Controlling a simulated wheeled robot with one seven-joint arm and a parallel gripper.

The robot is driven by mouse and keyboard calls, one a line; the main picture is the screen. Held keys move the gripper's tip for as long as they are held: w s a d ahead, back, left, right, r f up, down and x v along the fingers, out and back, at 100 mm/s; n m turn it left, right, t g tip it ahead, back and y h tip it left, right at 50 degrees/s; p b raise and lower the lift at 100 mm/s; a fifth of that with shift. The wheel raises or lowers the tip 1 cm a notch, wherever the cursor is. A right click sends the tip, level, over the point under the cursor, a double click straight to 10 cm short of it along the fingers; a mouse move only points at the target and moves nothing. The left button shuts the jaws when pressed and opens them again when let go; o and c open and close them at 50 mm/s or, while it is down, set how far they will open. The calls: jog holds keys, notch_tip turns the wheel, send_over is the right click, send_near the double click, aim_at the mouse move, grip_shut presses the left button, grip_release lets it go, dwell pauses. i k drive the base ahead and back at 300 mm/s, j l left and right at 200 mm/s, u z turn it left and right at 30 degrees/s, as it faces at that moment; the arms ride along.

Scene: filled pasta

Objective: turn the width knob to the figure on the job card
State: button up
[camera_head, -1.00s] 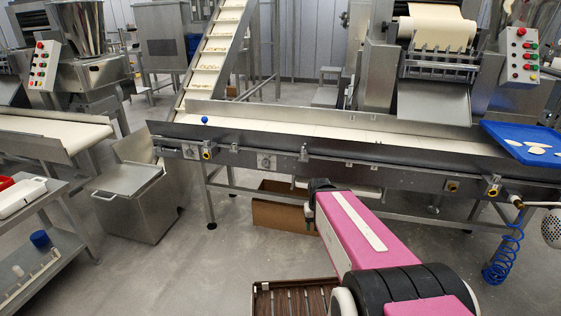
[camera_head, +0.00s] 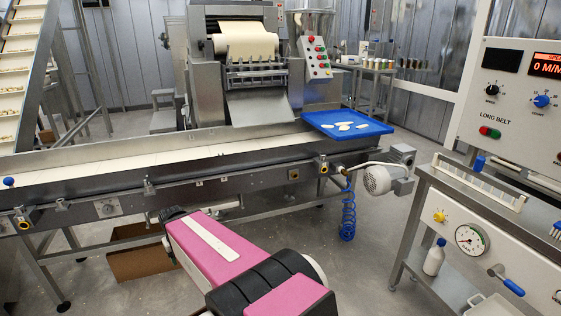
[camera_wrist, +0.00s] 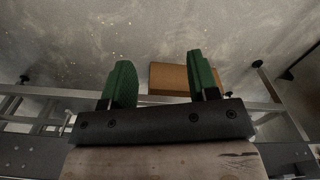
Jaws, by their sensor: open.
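My gripper (camera_wrist: 161,78) shows in the wrist view with its two green fingers apart and nothing between them. It points at the floor, and in the head view the arm reaches toward the long conveyor. At the right of the head view, a pale control panel (camera_head: 512,135) marked LONG BELT carries a black knob (camera_head: 492,89) and a blue knob (camera_head: 541,101). A yellow knob (camera_head: 440,216) sits on the lower front beside a round gauge (camera_head: 471,239). The small labels are too blurred to tell which is the width knob. I cannot make out a job card.
The conveyor (camera_head: 150,158) crosses in front of the arm. A blue tray (camera_head: 346,124) with pale pieces sits at its right end, near a motor (camera_head: 377,180) and a coiled blue hose (camera_head: 348,212). A cardboard box (camera_wrist: 183,79) lies beneath. Grey floor lies open before the right-hand bench.

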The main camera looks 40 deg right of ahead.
aim_at(107, 209)
jog(key=i+l+z, duration=0.4)
jog(key=z, duration=3.7)
jog(key=l+u, duration=0.1)
jog(key=u, duration=3.55)
